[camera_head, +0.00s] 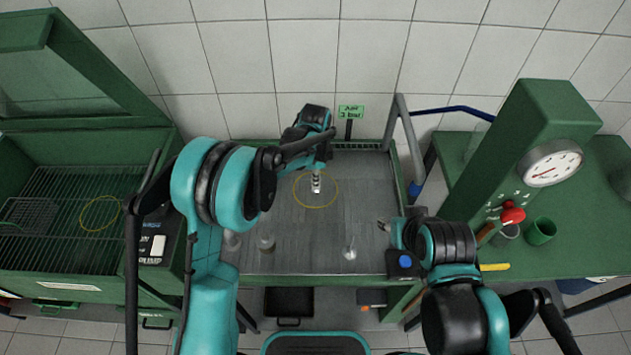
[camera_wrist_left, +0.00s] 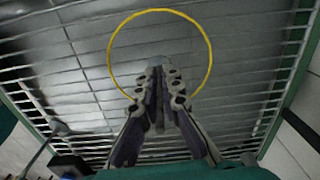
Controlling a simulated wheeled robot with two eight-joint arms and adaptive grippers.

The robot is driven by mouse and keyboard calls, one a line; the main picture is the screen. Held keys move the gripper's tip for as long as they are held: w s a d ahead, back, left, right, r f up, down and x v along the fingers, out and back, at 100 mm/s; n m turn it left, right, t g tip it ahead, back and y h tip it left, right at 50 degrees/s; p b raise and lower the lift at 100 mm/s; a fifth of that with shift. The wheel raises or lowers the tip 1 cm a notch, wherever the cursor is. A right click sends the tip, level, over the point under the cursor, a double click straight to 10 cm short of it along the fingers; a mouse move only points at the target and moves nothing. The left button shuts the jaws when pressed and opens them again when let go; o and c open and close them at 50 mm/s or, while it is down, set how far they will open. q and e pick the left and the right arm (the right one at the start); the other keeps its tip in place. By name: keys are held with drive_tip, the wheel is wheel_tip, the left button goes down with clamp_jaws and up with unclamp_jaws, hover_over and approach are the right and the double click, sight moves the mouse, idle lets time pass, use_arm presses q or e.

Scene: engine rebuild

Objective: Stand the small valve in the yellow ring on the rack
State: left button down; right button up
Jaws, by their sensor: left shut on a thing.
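The yellow ring (camera_head: 316,207) lies on the slatted rack (camera_head: 292,225) of the middle bench. It also shows in the left wrist view (camera_wrist_left: 209,55). My left gripper (camera_head: 316,184) points down inside the ring's outline in the head view. In the left wrist view, its fingers (camera_wrist_left: 160,90) are closed together on a thin grey thing, which I take to be the small valve; the fingers hide most of it. I cannot tell whether it touches the rack. My right gripper (camera_head: 388,228) is near the bench's right edge, and its jaws are too small to read.
Several small valve-like pieces stand nearer on the bench, one pale (camera_head: 349,252) and one darker (camera_head: 266,244). A second yellow ring (camera_head: 82,222) is in the green washer at left. A green press with a gauge (camera_head: 552,163) stands at right.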

use_arm(q)
drive_tip(key=shift+f, duration=0.15)
drive_tip(key=c, duration=1.7)
unclamp_jaws()
